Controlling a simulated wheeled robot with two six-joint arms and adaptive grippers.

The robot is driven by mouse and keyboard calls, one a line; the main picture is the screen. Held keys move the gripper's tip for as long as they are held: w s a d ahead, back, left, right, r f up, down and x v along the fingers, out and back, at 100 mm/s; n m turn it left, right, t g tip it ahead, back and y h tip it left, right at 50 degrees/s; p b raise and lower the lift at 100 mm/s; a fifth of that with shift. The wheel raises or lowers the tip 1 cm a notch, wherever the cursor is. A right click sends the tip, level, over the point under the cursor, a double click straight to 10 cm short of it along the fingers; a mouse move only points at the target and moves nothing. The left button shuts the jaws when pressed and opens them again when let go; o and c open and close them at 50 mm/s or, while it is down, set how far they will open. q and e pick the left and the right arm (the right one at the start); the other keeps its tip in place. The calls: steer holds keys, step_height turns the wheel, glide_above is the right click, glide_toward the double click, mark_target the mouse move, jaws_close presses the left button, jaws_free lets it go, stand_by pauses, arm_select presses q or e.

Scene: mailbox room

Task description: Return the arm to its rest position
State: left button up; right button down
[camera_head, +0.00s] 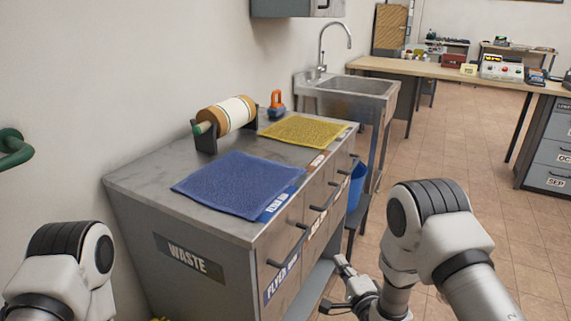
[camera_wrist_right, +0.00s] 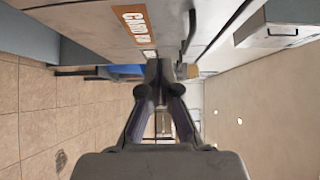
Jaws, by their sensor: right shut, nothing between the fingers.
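My right arm comes in from the lower right in the head view, bent at a white and black joint. My right gripper (camera_head: 346,283) is low beside the drawer fronts of the grey cabinet (camera_head: 150,190). In the right wrist view the fingers of my right gripper (camera_wrist_right: 164,76) meet at the tips, shut and empty. A drawer front with an orange label (camera_wrist_right: 132,22) is close to them there. My left arm shows only as a white and black joint at the lower left of the head view; its gripper is out of view.
On the cabinet lie a blue mat (camera_head: 238,183) and a yellow mat (camera_head: 303,130), with a roll on a stand (camera_head: 226,115) and an orange-handled item (camera_head: 277,103) behind. A steel sink (camera_head: 350,88) and a blue bin (camera_head: 356,187) are beyond. Open tiled floor lies to the right.

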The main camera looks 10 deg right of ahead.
steer(key=s+d+f+n+g+h, duration=0.15)
steer(key=s+f+n+g, duration=0.45)
steer(key=s+f, duration=0.7)
steer(key=s+d+f+n+g+h, duration=0.1)
steer(key=s+d+f+n+g, duration=0.4)
steer(key=s, duration=1.3)
steer(key=s+a+f+n+g, duration=0.1)
steer(key=s+n+g, duration=0.4)
steer(key=s+g, duration=0.2)
step_height(320, 180, up, 16)
steer(key=p, duration=1.6)
steer(key=shift+a+t, duration=0.2)
steer(key=shift+t, duration=0.1)
